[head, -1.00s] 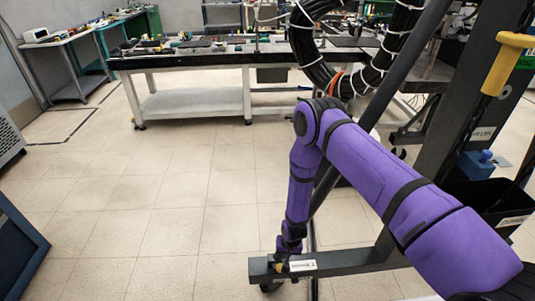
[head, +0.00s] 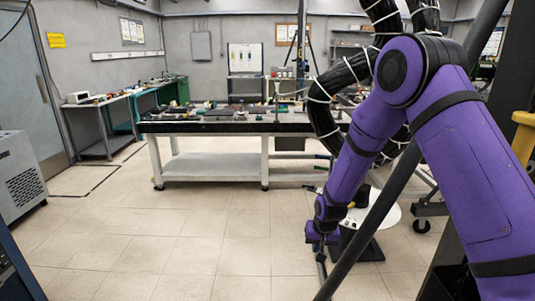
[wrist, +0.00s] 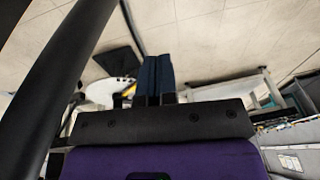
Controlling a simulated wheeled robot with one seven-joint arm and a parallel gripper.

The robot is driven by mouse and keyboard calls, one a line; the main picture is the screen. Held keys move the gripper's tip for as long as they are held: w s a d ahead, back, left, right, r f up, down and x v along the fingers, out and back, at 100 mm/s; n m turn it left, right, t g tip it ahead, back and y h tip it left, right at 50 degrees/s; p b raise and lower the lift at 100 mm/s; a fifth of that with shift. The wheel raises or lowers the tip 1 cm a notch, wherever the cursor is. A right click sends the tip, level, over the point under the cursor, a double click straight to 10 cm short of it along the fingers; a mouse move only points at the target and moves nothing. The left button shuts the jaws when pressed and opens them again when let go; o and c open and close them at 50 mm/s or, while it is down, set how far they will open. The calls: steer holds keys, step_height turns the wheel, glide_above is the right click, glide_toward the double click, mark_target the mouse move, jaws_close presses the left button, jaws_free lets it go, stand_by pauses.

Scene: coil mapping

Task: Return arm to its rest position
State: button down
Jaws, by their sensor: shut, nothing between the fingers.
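My purple arm comes in from the right of the head view, bends at a black-capped joint and hangs down. Its end is low in the middle, beside a dark slanted pole (head: 375,222). My gripper's fingers are too small to make out there. In the wrist view my gripper (wrist: 158,80) shows two dark blue fingers pressed together, with nothing between them. A thick black cable coil (head: 322,112) with white ties hangs behind my arm, which partly hides it.
A long workbench (head: 215,127) with small items on it stands across the back. A grey vented cabinet (head: 20,178) is at the left. A round white surface (head: 384,212) is behind my forearm. The tiled floor (head: 150,240) at left and centre is clear.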

steer(key=s+d+r+t, duration=0.1)
steer(key=s+d+r, duration=0.25)
steer(key=r, duration=0.65)
steer(key=s+d+r, duration=0.2)
steer(key=s+r, duration=0.2)
steer(key=r, duration=0.5)
steer(key=s+d+r+t, duration=0.1)
steer(key=s+d+r, duration=0.2)
steer(key=r, duration=0.7)
steer(key=s+d+r, duration=0.2)
steer(key=s+r, duration=0.1)
steer(key=s, duration=0.5)
steer(key=s+d+r, duration=0.2)
steer(key=s+r, duration=0.2)
steer(key=s, duration=0.4)
steer(key=s+d+r+t+h, duration=0.1)
steer(key=s+r, duration=0.3)
steer(key=s, duration=0.5)
steer(key=shift+d, duration=0.6)
steer(key=shift+w, duration=0.1)
